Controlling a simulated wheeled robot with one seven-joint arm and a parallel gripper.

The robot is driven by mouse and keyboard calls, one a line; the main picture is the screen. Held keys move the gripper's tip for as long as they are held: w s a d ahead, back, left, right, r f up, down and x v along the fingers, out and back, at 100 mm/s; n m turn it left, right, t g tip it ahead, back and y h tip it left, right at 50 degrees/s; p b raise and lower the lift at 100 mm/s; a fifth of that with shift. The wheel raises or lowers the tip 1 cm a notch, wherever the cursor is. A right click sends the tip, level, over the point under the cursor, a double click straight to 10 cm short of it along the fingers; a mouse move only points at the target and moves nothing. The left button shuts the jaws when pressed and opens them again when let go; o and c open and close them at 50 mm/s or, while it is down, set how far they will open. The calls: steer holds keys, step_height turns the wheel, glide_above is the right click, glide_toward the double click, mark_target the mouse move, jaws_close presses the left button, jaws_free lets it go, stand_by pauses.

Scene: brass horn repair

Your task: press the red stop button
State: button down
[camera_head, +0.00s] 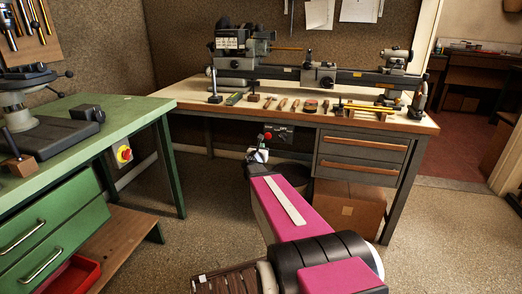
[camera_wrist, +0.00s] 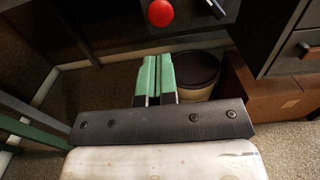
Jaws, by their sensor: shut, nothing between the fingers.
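A round red button (camera_head: 267,135) sits on a dark panel under the front edge of the lathe bench. In the wrist view the same red button (camera_wrist: 160,13) shows at the top, beyond my fingertips and apart from them in the picture. In the wrist view my gripper's green fingers (camera_wrist: 157,62) lie together, shut and empty.
The lathe bench (camera_head: 191,91) bears a lathe and several small tools. A dark round bin (camera_wrist: 199,70) is beyond my fingers, beside a drawer cabinet (camera_head: 359,156) and cardboard box (camera_head: 347,207). The green bench (camera_head: 128,112) stands left; open floor (camera_head: 208,230) lies between.

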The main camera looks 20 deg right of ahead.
mark_target(267, 136)
steer(key=x, duration=1)
steer(key=shift+d, duration=0.1)
steer(key=shift+w, duration=0.1)
steer(key=shift+x, duration=0.8)
steer(key=shift+w+d, duration=0.2)
steer(key=shift+w, duration=0.15)
steer(key=shift+w+r, duration=0.1)
steer(key=v, duration=1.5)
steer(key=shift+s, duration=0.3)
steer(key=shift+a, duration=0.1)
